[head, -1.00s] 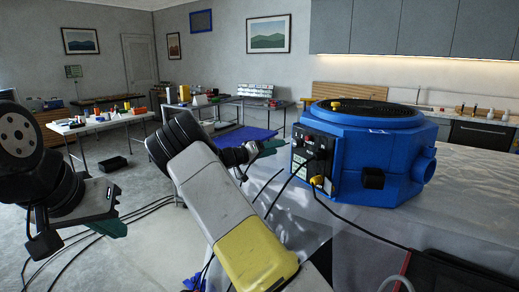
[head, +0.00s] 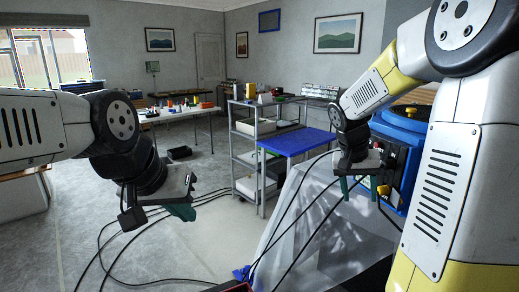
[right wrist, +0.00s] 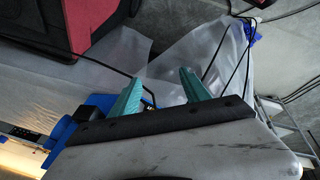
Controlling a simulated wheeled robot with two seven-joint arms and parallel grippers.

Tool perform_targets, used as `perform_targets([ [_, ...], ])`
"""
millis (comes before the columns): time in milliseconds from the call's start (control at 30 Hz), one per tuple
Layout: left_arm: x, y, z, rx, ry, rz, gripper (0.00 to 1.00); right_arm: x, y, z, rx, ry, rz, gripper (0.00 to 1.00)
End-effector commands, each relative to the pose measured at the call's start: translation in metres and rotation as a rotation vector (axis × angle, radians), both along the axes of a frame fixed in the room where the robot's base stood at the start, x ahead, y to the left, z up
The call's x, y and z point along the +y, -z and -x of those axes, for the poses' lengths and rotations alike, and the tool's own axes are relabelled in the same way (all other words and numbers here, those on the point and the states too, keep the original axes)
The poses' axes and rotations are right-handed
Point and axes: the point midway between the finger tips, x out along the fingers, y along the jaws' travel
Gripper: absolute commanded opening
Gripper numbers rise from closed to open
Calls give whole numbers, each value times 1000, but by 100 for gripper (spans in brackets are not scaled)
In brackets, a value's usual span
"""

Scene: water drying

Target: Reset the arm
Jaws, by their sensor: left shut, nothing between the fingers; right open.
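My left gripper (head: 182,211) is at the left of the head view, over the floor. It is shut and empty, with a dark green fingertip showing. My right gripper (head: 358,186) hangs fingers-down near the middle right of the head view. Its two green fingers are apart with nothing between them, and they also show in the right wrist view (right wrist: 163,78). The blue machine (head: 402,127) stands just to the right of the right gripper, partly hidden by my right arm. Part of it shows at the left in the right wrist view (right wrist: 62,130).
Plastic sheeting (head: 322,205) drapes at the front edge below the right gripper. Black cables run down across it to the floor. A grey metal shelf (head: 238,150) and a blue tabletop (head: 296,141) stand beyond. A cluttered white table is further back. The floor at left is mostly clear.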

Motion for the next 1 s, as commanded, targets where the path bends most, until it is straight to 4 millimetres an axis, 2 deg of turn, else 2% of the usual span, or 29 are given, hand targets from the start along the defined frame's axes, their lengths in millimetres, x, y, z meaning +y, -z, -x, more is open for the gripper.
perform_targets([
  [33,0,0,0,0,0,0,0,8,-8,14,-20,-28,-52,54],
  [300,0,0,0,0,0,0,0,64,-42,85,-141,-233,-253,54],
  [500,0,0,0,0,0,0,0,101,-60,136,-252,-386,-319,54],
  [600,0,0,0,0,0,0,0,114,-64,155,-300,-443,-330,54],
  [800,0,0,0,0,0,0,0,128,-65,174,-347,-505,-330,54],
  [1000,0,0,0,0,0,0,0,130,-65,176,-351,-513,-330,54],
])
